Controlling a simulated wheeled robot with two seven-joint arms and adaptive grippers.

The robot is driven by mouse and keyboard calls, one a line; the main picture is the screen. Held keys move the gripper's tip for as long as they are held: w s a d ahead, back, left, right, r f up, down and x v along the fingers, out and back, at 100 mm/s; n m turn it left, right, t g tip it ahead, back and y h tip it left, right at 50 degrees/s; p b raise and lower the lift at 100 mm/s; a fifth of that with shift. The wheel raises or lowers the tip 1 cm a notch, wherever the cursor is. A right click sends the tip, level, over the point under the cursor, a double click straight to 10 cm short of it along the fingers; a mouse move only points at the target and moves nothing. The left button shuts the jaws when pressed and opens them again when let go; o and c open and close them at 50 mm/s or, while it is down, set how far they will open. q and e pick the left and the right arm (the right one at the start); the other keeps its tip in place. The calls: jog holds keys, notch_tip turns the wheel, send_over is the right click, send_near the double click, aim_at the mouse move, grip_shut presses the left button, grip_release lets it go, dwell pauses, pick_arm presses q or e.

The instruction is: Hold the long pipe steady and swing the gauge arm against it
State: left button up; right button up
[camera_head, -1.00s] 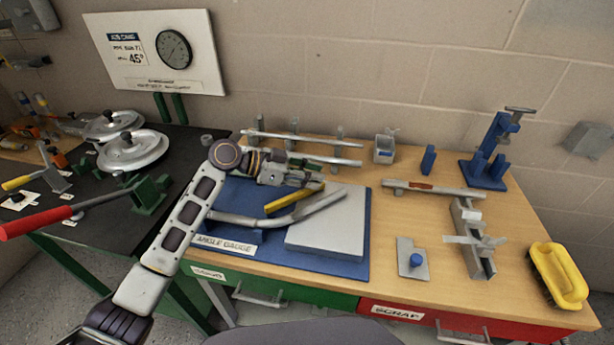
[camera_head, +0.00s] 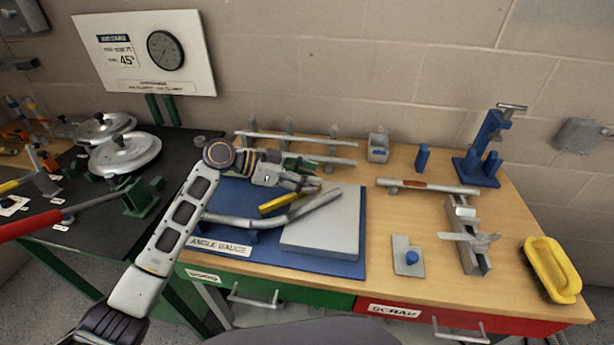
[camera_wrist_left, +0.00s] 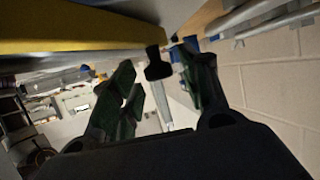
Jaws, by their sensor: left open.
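The grey bent pipe (camera_head: 307,208) lies across the blue angle gauge board (camera_head: 315,268) and over the upper edge of its light grey block (camera_head: 320,232). The yellow gauge arm (camera_head: 279,203) lies slanted just behind the pipe, with a gap visible between them at its left end. In the wrist view the yellow gauge arm (camera_wrist_left: 70,30) fills the top left. My left gripper (camera_head: 310,181) is open just behind the gauge arm's right end. Its green fingers (camera_wrist_left: 160,88) are apart with nothing clearly between them. Whether they touch the arm is unclear. My right gripper is out of view.
A rack with straight pipes (camera_head: 295,140) stands close behind my gripper. To the right are a loose pipe (camera_head: 428,187), a blue stand (camera_head: 482,165), a grey vise (camera_head: 466,236) and a yellow brush (camera_head: 552,270). The wood between board and loose pipe is clear.

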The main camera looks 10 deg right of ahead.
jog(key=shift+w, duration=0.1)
pick_arm(q)
jog(key=shift+a, duration=0.1)
jog(key=v, duration=1.1)
jog(key=shift+a, duration=0.4)
jog(key=shift+r, duration=0.2)
notch_tip(320, 180, up, 21)
jog(key=p, duration=2.1)
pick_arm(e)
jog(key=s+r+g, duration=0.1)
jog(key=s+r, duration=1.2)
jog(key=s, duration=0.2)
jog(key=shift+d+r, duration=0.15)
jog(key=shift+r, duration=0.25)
pick_arm(q)
jog(key=shift+r+p, duration=0.2)
jog(key=shift+p, duration=0.1)
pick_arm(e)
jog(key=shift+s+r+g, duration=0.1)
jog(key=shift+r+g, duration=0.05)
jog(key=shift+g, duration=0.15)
pick_arm(q)
jog(key=shift+r+p, duration=0.3)
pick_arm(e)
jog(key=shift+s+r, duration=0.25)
